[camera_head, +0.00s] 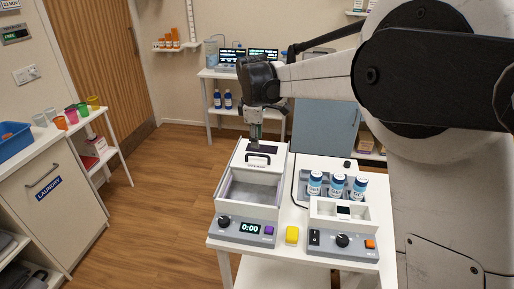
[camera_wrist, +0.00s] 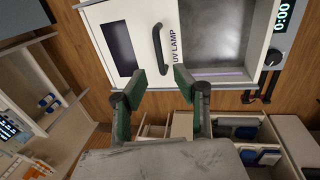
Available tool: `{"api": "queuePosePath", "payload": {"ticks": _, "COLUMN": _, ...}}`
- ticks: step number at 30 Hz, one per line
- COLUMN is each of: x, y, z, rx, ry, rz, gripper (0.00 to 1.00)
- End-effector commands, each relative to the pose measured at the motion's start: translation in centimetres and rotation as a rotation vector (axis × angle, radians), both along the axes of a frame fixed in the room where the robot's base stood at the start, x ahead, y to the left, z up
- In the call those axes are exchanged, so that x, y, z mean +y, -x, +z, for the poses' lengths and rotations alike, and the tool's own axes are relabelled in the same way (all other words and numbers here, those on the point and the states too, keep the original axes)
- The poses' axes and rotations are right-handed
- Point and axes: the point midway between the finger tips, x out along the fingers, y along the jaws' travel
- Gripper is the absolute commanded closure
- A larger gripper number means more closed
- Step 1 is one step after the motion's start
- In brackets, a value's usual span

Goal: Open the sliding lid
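The UV lamp box (camera_head: 247,212) stands on the white table. Its white sliding lid (camera_head: 247,148) covers only the back part, and the front shows an open grey compartment (camera_head: 253,188). The lid has a dark panel and a black arched handle (camera_head: 258,158). The lid (camera_wrist: 98,18) and handle (camera_wrist: 157,45) also show in the wrist view. My gripper (camera_head: 256,132) is over the back of the lid. In the wrist view my gripper (camera_wrist: 160,74) has its two green-padded fingers spread with nothing between them. The handle lies just beyond the fingertips, apparently untouched.
To the right are blue-capped bottles (camera_head: 338,185) in a rack and a device with a black knob (camera_head: 342,240).

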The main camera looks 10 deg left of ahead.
Motion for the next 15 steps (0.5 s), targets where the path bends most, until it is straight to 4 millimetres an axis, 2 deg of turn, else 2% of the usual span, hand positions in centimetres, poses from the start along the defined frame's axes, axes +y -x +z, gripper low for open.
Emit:
{"api": "queuePosePath", "payload": {"ticks": 3, "x": 0.0, "y": 0.5, "z": 2.2, "rx": 0.000, "ry": 0.000, "rz": 0.000, "gripper": 0.72}}
{"api": "queuePosePath", "payload": {"ticks": 6, "x": 0.0, "y": 0.7, "z": 3.6, "rx": 0.000, "ry": 0.000, "rz": 0.000, "gripper": 0.72}}
{"api": "queuePosePath", "payload": {"ticks": 10, "x": 0.0, "y": 0.9, "z": 4.7, "rx": 0.000, "ry": 0.000, "rz": 0.000, "gripper": 0.72}}
{"api": "queuePosePath", "payload": {"ticks": 15, "x": 0.0, "y": 1.0, "z": 5.2, "rx": 0.000, "ry": 0.000, "rz": 0.000, "gripper": 0.72}}
